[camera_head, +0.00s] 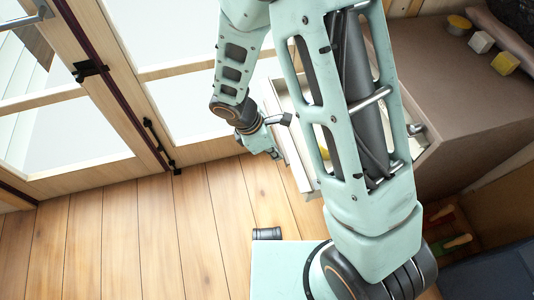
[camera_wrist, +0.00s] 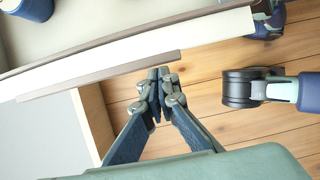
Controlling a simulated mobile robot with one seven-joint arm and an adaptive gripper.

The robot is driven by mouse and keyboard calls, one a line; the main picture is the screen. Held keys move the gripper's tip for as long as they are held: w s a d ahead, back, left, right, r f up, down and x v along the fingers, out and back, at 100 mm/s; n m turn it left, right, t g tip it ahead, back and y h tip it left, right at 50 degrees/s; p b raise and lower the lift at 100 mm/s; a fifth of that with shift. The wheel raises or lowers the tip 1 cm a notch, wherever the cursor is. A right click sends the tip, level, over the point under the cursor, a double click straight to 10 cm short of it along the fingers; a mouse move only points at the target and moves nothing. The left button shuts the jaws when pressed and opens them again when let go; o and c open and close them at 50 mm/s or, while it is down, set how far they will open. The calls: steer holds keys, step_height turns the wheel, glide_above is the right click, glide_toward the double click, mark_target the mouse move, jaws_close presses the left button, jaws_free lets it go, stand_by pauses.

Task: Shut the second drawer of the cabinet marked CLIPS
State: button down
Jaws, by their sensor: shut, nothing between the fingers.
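A pulled-out drawer (camera_head: 293,152) with pale walls shows in the head view, largely hidden behind my arm. In the wrist view its pale rim (camera_wrist: 130,48) and a brown edge strip cross the upper left. A dark blue round thing (camera_wrist: 35,8) shows beyond the rim. My gripper (camera_head: 276,154) is beside the drawer's outer left side in the head view. In the wrist view my gripper (camera_wrist: 158,88) has its fingertips together and empty, close to the brown strip; contact cannot be told. No CLIPS marking is readable, and which drawer this is cannot be told.
A glazed wooden door (camera_head: 120,90) is at the left. Bare plank floor (camera_head: 120,235) lies at the lower left. Coloured-handled items (camera_head: 450,243) sit low at the right.

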steer(key=shift+d, duration=0.1)
stand_by(0.3)
steer(key=w+d+p, duration=0.1)
steer(key=w+d, duration=0.2)
steer(key=d, duration=0.7)
steer(key=w+d+p, duration=0.2)
steer(key=w+d, duration=0.1)
steer(key=d, duration=0.8)
steer(key=w+d+p, duration=0.2)
steer(key=w+d, duration=0.1)
steer(key=d, duration=0.8)
steer(key=shift+a, duration=0.15)
